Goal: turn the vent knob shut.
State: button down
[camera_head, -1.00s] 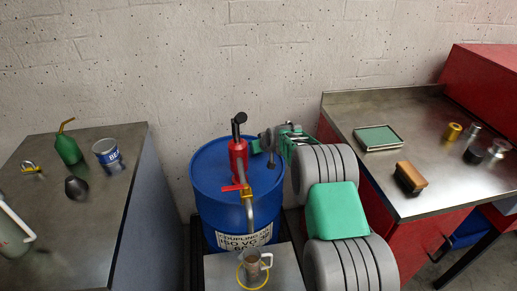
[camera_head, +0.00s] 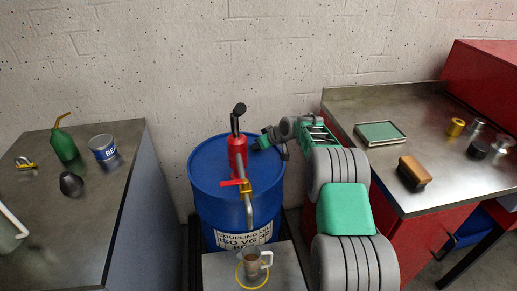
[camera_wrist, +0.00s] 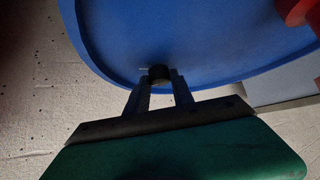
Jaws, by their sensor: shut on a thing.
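The blue drum (camera_head: 208,162) stands upright in the middle of the head view, with a red hand pump (camera_head: 238,152) on its top. The vent knob (camera_wrist: 158,74) is a small dark knob on the drum's lid, near the rim, in the wrist view. My gripper (camera_wrist: 158,78) is shut on it, one finger on each side. In the head view my gripper (camera_head: 256,146) reaches over the drum's far right rim from the right; the knob cannot be made out there. How far the knob is turned does not show.
A metal cup (camera_head: 251,264) stands in front of the drum under the pump's bent spout (camera_head: 249,212). A left bench (camera_head: 95,215) holds a green oil can (camera_head: 64,145) and a tin (camera_head: 104,149). A right bench (camera_head: 350,110) holds a brush (camera_head: 413,172).

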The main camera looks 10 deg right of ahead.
jog(key=shift+w+d+r+n+g+y+p, duration=0.1)
jog(key=shift+n+g+y+p, duration=0.15)
jog(key=shift+n+y+p, duration=0.25)
jog(key=shift+d+n+g+y+p, duration=0.1)
jog(key=shift+n+g+y+p, duration=0.15)
jog(key=shift+n, duration=0.45)
jog(key=shift+n+y+p, duration=0.25)
jog(key=shift+n+p, duration=0.15)
jog(key=shift+p, duration=0.05)
jog(key=shift+n+g+p, duration=0.4)
jog(key=shift+p, duration=0.25)
jog(key=c, duration=1.1)
grip_release()
jog(key=v, duration=0.7)
jog(key=shift+d+r+b, duration=0.15)
jog(key=shift+d+b, duration=0.15)
